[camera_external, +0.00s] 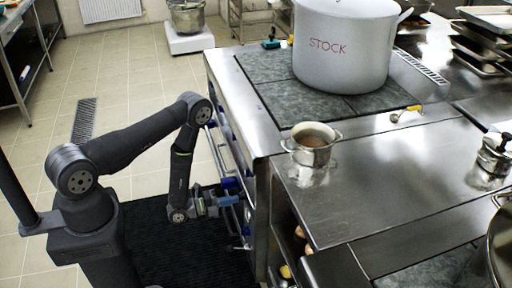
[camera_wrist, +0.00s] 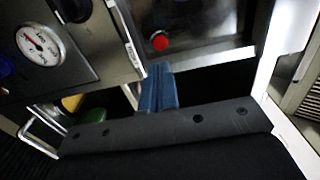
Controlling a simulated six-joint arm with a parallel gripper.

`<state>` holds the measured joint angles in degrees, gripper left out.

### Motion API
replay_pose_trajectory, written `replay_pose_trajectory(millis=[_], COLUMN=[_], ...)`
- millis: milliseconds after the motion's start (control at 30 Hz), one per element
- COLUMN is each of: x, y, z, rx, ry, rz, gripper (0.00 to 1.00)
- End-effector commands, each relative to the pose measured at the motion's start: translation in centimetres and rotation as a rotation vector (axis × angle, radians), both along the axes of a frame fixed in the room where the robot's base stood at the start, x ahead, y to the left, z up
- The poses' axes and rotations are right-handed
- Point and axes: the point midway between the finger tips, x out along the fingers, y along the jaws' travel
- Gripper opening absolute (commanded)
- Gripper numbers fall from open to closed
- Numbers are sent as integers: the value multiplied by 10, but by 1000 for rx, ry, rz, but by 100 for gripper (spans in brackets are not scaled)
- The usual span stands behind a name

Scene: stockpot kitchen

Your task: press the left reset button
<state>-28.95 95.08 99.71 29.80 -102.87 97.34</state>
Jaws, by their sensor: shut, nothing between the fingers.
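A round red button (camera_wrist: 159,41) sits on a dark metal panel in the upper middle of the wrist view. Only one such button shows, so I cannot tell from this view whether it is the left one. My gripper (camera_wrist: 158,72) has its blue fingers together and empty; their tips point at the panel just below the button, apart from it in the picture. In the external view my gripper (camera_external: 230,201) is low beside the stove front, and the button cannot be made out there.
A white dial gauge (camera_wrist: 40,45) is on the panel at left. Metal handles (camera_wrist: 42,132) and yellow (camera_wrist: 71,103) and green (camera_wrist: 91,115) items lie below it. Above, the stove top carries a large stockpot (camera_external: 343,45) and a small pot (camera_external: 311,145). A black mat (camera_external: 160,240) covers the floor.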

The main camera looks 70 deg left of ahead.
Motion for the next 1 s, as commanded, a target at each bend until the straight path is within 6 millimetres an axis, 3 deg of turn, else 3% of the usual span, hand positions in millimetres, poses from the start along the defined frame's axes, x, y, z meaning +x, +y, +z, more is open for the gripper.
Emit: replay_pose_trajectory(millis=[200, 400, 867, 1000], x=[45, 69, 75, 88], y=[-1, 0, 0, 0], z=[1, 1, 0, 1], rx=[1, 0, -1, 0], ry=[-3, -2, -1, -2], rz=[-2, 0, 0, -1], gripper=[0, 0, 0, 0])
